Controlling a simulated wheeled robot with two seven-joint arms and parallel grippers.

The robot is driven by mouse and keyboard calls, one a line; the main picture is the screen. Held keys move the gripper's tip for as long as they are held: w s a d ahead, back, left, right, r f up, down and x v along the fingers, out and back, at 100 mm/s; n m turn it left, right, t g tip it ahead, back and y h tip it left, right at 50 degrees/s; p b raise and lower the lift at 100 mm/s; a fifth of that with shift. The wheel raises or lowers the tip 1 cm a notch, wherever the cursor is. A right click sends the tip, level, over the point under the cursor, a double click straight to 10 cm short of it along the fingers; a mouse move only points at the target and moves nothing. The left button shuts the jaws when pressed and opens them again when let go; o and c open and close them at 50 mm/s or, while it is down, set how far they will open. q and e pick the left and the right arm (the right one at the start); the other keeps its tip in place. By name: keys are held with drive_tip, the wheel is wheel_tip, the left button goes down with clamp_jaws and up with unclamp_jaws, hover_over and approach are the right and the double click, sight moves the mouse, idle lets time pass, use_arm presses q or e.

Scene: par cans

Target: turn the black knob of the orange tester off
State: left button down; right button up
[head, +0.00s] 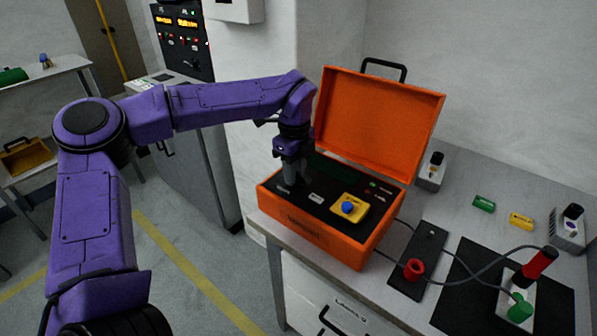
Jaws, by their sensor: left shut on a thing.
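The orange tester (307,229) is an open case on the bench, its lid standing up at the back. Its black panel carries a yellow block with a blue knob (348,208) at the right front and small labels. My left gripper (292,182) points down at the left part of the panel. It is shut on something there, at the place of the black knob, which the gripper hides. I cannot tell which way the knob points. My right gripper is not in view.
Right of the tester, a black strip with a red ring (414,268) and a dark mat (470,290) lie on the bench. A red-and-green device with a grey cable (484,268) stands there. Green (484,204) and yellow (521,221) blocks lie behind. The raised lid (380,120) bounds the back.

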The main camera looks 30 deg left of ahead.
use_arm(q)
drive_tip(key=c, duration=0.9)
unclamp_jaws()
drive_tip(key=shift+a, duration=0.1)
drive_tip(key=shift+o, duration=0.3)
drive_tip(key=shift+s+a, duration=0.1)
drive_tip(key=shift+r, duration=0.15)
wheel_tip(320, 180, up, 10)
drive_tip(key=shift+r, duration=0.1)
